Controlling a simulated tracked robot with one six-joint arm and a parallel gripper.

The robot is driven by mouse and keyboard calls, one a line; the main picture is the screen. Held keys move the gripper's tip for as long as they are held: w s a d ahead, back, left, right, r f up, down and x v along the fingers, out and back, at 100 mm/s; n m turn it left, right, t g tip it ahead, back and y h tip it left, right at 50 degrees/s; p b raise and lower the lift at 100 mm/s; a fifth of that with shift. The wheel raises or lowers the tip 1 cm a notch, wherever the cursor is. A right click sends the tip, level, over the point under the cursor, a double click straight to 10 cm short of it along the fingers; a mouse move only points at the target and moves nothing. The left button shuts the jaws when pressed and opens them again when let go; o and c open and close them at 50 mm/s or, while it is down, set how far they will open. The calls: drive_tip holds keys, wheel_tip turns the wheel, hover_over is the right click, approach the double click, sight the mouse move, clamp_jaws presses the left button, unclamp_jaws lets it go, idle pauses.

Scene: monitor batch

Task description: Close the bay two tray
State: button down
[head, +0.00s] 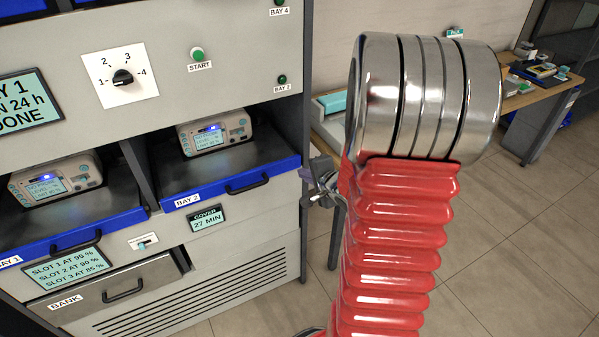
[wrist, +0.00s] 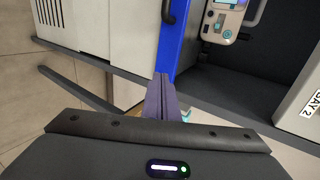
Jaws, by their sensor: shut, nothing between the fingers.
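The bay two tray (head: 231,184) has a blue front with a dark handle (head: 247,183) and a "BAY 2" label at its left end. Its dark floor carries a beige monitor (head: 214,133) with a lit screen. I cannot tell exactly how far out the tray sits. My gripper (head: 318,186) is shut and empty, just right of the tray's right end in the head view, partly hidden behind my red arm. In the wrist view the closed fingers (wrist: 163,97) point toward the blue tray front (wrist: 177,40); contact cannot be told. The monitor (wrist: 222,20) shows beyond it.
The bay one tray (head: 75,236) with another monitor (head: 55,178) is at left, beyond a divider. Below are a bank drawer (head: 105,287) and a cover display (head: 206,218). A dial (head: 122,77) and start button (head: 197,54) sit above. A desk (head: 530,95) stands far right; floor is open before it.

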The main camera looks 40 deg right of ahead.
drive_tip(key=v, duration=0.7)
drive_tip(key=shift+a, duration=0.1)
idle(0.6)
drive_tip(key=s+d+f+n+g+h, duration=0.2)
drive_tip(key=s+n+g, duration=0.2)
drive_tip(key=s, duration=0.1)
drive_tip(key=s+d+f+n+g+h, duration=0.1)
drive_tip(key=s+d+n+g, duration=0.1)
drive_tip(key=s+n+g, duration=0.3)
drive_tip(key=s+a+r+n+t+y, duration=0.1)
drive_tip(key=a+r+n, duration=0.2)
drive_tip(key=a, duration=0.7)
drive_tip(key=s+a+r+n+t+y, duration=0.1)
drive_tip(key=a+r+n+y, duration=0.1)
drive_tip(key=a+r+n, duration=0.2)
drive_tip(key=s+a+r+n+y, duration=0.1)
drive_tip(key=a+r+n, duration=0.3)
drive_tip(key=a, duration=1.3)
wheel_tip(320, 180, up, 4)
drive_tip(key=shift+s+a+f+t+y, duration=0.1)
drive_tip(key=shift+s+a+t+y, duration=0.2)
drive_tip(key=shift+a+t+y, duration=0.15)
